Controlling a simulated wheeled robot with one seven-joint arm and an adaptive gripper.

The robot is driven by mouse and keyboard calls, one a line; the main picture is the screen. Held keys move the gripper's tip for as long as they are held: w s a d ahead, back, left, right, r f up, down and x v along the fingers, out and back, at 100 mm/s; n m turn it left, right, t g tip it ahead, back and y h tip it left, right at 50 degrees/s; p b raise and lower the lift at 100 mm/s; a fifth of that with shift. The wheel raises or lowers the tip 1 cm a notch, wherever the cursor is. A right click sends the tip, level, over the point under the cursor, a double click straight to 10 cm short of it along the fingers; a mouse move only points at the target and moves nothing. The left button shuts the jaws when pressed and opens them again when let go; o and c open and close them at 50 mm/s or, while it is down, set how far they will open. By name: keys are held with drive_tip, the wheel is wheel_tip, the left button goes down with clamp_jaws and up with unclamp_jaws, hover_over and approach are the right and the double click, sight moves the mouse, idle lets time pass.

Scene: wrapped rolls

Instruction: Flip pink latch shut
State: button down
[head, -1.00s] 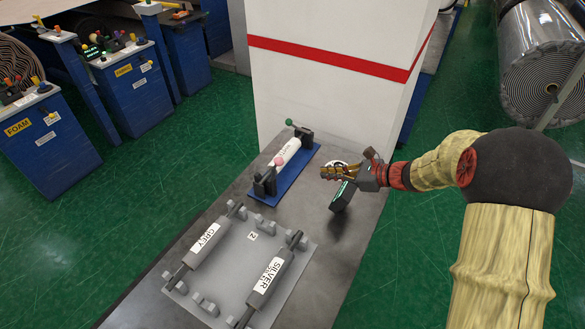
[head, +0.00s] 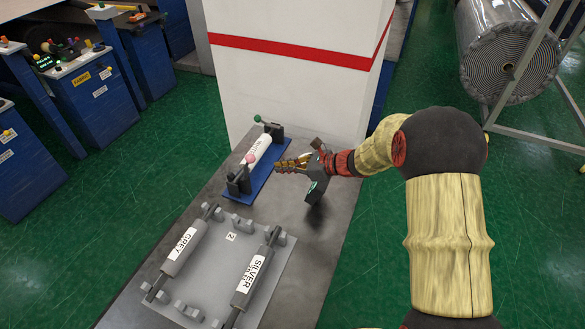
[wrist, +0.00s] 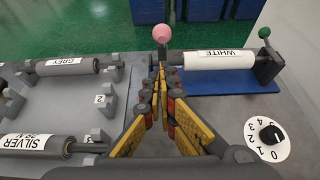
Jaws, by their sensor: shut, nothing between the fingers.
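The pink latch knob (head: 249,157) stands up on a short lever at the near dark bracket (head: 239,181) of a blue stand (head: 264,181). In the wrist view the pink knob (wrist: 162,33) shows just beyond my fingertips, and the fingers partly hide its bracket. A white roll (head: 259,151) labelled WHITE lies in the stand. A green knob (head: 257,118) stands at the far bracket. My gripper (head: 278,166) is shut and empty, just right of the pink knob. I cannot tell whether it touches the lever.
A grey tray (head: 225,268) in front holds a GREY roll (head: 183,247) and a SILVER roll (head: 254,278). A numbered dial (wrist: 269,140) sits on the table to the right of my fingers. A white column (head: 300,90) rises behind the stand. The table's right side is mostly bare.

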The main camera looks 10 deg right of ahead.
drive_tip(key=w+a+f, duration=0.1)
drive_tip(key=w+a, duration=0.2)
drive_tip(key=a, duration=0.2)
drive_tip(key=shift+w+a, duration=0.3)
drive_tip(key=shift+w, duration=0.05)
drive_tip(key=shift+a+r, duration=0.1)
drive_tip(key=shift+r, duration=0.05)
drive_tip(key=shift+w+a+r+h+p, duration=0.15)
drive_tip(key=shift+h+p, duration=0.15)
drive_tip(key=shift+p, duration=0.4)
